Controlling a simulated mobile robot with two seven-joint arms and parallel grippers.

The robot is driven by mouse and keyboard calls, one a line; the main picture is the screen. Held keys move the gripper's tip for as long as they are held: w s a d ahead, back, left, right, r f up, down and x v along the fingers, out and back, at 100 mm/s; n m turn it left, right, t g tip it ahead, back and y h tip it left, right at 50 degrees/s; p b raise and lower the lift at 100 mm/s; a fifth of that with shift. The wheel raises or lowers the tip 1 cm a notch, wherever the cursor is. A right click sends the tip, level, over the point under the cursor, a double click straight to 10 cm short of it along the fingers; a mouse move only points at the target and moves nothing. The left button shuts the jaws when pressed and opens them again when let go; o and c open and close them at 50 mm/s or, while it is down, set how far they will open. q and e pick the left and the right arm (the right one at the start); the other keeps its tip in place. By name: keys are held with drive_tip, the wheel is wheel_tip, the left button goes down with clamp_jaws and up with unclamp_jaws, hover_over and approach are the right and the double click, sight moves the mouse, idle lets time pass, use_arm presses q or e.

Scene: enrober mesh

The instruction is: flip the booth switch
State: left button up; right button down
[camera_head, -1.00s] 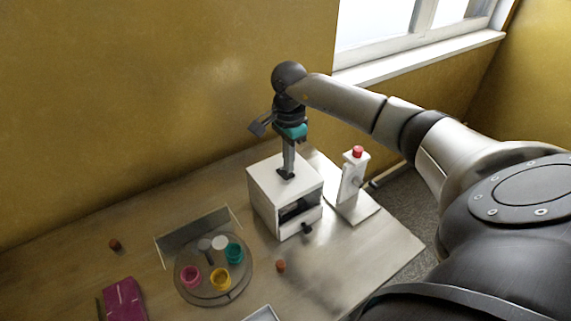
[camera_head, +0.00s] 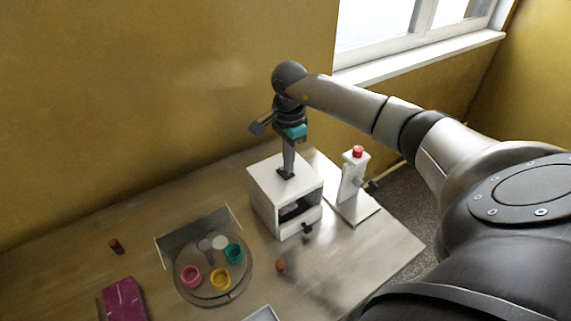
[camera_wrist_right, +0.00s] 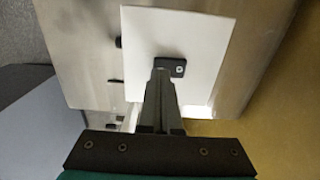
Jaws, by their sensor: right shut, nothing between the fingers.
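The booth is a white box (camera_head: 261,198) with an open front, standing on the table. A small black switch (camera_wrist_right: 177,66) sits on its white top; in the head view it is a dark spot (camera_head: 284,175) beneath my fingertips. My right gripper (camera_head: 289,168) points straight down over the booth top. Its fingers are shut and empty. In the wrist view its fingertips (camera_wrist_right: 160,68) are right beside the switch and partly cover it; I cannot tell whether they touch. My left gripper is not in view.
A white stand (camera_head: 352,178) with a red button is right of the booth. The wall is behind; the table (camera_head: 345,262) is bare at front right.

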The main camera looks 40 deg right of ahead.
sight(288, 175)
drive_tip(key=shift+f+b, duration=0.8)
drive_tip(key=shift+f, duration=0.15)
idle(0.7)
drive_tip(key=shift+r, duration=0.15)
drive_tip(key=shift+r+p, duration=2.5)
drive_tip(key=shift+r, duration=0.9)
